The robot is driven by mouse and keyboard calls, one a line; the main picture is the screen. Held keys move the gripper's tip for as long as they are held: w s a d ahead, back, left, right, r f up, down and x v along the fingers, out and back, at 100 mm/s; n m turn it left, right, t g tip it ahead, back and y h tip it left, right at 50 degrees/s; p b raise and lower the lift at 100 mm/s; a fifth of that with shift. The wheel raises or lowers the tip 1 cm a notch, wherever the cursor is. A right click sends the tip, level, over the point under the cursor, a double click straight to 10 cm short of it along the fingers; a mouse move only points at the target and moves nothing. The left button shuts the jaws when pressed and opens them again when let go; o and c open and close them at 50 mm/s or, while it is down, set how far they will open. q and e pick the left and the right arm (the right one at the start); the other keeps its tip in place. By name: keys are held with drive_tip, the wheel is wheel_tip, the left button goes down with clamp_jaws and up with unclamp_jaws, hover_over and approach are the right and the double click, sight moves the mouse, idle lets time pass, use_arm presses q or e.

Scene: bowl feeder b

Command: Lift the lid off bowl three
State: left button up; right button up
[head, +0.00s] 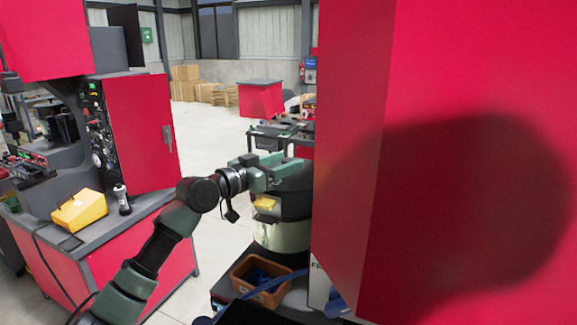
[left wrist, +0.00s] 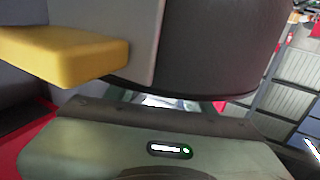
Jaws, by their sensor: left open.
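A dark grey bowl unit (head: 294,207) stands on a pale base (head: 281,238) right of centre in the head view. Its right side is hidden by a red cabinet. A yellow block (head: 264,203) sticks out of its front; the block also shows in the left wrist view (left wrist: 75,50) beside the dark curved wall (left wrist: 215,45). My left gripper (head: 272,172) is at the top of the bowl unit and is open. I cannot make out the lid's edge or whether the fingers touch it. No number is readable. My right gripper is out of view.
A large red cabinet (head: 345,150) stands close on the right. A brown bin (head: 252,274) with blue contents is below the bowl unit. A red machine bench (head: 130,245) with a yellow case (head: 80,210) stands left. Open floor (head: 213,130) lies behind.

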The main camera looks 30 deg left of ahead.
use_arm(q)
clamp_jaws()
drive_tip(key=shift+r, duration=0.1)
